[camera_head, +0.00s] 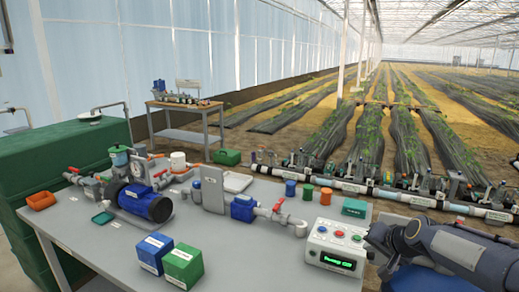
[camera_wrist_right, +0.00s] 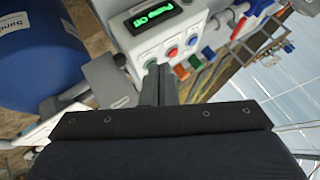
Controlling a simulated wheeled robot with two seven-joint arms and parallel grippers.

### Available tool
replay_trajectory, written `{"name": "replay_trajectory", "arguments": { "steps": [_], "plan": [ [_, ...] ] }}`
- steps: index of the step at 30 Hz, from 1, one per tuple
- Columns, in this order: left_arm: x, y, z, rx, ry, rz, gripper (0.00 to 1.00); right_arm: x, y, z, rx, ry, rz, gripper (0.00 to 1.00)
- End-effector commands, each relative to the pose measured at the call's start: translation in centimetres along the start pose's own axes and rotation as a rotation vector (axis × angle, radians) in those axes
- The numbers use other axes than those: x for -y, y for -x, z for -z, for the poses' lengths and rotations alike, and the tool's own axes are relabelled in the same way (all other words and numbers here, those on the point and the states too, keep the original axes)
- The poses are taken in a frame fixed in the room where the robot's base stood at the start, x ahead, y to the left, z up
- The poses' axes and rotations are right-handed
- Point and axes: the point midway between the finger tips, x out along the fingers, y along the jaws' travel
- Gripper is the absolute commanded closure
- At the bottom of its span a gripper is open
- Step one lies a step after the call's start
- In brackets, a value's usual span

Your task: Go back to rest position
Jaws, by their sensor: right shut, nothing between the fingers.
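My right arm comes in from the right in the head view, and its gripper (camera_head: 374,246) is beside the white control box (camera_head: 318,252). The box has a green, a red and a blue button on top and a lit display (camera_head: 338,262) with green text on its front. In the right wrist view my right gripper (camera_wrist_right: 158,76) is shut and empty, with its fingertips close to the green button (camera_wrist_right: 150,64). I cannot tell whether they touch it. The display (camera_wrist_right: 153,13) shows there too. My left gripper is not in view.
The grey table (camera_head: 245,262) holds a blue pump (camera_head: 145,202), pipes with valves, and blue and green boxes (camera_head: 183,265). A blue drum (camera_wrist_right: 40,55) stands close by in the right wrist view. Crop rows lie behind the table.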

Motion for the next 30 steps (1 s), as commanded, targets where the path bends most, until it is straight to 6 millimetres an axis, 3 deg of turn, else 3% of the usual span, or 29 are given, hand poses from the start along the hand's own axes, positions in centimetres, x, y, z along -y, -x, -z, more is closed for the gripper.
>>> {"name": "replay_trajectory", "arguments": {
  "steps": [5,11,16,21,25,30],
  "plan": [
    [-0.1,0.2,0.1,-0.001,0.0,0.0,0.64,0.1,3.4,-1.8,0.03,0.019,0.017,1.0],
    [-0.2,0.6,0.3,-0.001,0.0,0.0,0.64,0.0,8.4,-5.5,0.085,0.06,0.04,1.0],
    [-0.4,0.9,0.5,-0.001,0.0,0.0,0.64,-0.6,14.0,-11.0,0.148,0.128,0.062,1.0],
    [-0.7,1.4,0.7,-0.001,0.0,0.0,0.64,-2.4,19.5,-19.4,0.226,0.243,0.066,1.0],
    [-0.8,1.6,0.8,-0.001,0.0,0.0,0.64,-3.9,21.3,-24.3,0.268,0.309,0.053,1.0],
    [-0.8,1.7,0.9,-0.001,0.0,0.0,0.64,-5.0,22.0,-27.2,0.294,0.349,0.039,1.0]
  ]
}}
